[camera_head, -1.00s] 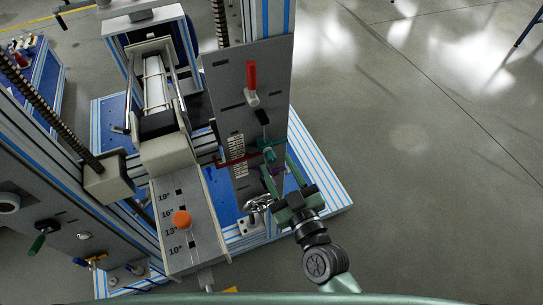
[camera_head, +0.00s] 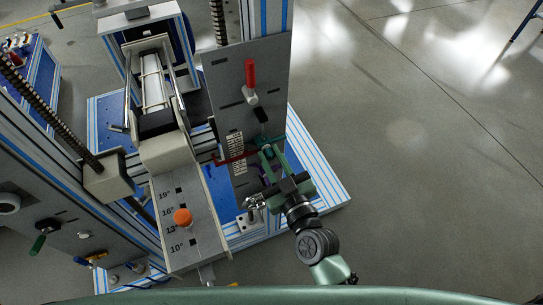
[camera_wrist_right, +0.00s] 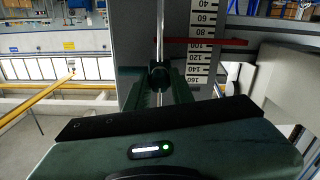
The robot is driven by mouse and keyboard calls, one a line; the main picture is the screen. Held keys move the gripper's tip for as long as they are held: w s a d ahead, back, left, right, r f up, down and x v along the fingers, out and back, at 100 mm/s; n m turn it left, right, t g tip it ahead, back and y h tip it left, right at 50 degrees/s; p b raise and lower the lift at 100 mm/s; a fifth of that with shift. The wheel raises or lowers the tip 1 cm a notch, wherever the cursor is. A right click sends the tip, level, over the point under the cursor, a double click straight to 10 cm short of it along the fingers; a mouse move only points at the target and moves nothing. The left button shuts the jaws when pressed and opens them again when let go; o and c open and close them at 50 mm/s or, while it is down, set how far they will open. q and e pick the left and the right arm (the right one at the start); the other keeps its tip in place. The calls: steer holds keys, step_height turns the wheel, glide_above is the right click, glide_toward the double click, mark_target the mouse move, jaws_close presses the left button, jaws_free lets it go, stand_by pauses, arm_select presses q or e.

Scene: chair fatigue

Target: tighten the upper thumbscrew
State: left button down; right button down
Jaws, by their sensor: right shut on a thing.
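My left gripper is not in view.
A red pointer (camera_head: 235,157) crosses the white scale (camera_head: 236,145) beside the thumbscrew. Above are a black knob (camera_head: 261,115) and a red-handled lever (camera_head: 250,78). A chrome part (camera_head: 254,202) lies close to my wrist. Open floor (camera_head: 420,190) lies to the right.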

steer(key=shift+m+p, duration=0.4)
steer(key=shift+m, duration=0.7)
steer(key=m, duration=0.2)
steer(key=shift+m+p, duration=0.3)
steer(key=shift+p, duration=0.1)
steer(key=m, duration=0.2)
steer(key=shift+m, duration=0.3)
steer(key=m, duration=0.3)
steer(key=shift+m+p, duration=0.35)
steer(key=shift+m, duration=0.05)
steer(key=m, duration=0.2)
steer(key=shift+d+m, duration=0.1)
steer(key=shift+m, duration=0.2)
steer(key=m, duration=0.3)
steer(key=shift+f+m, duration=0.1)
steer(key=shift+m, duration=0.3)
steer(key=m+b, duration=0.1)
steer(key=m, duration=0.5)
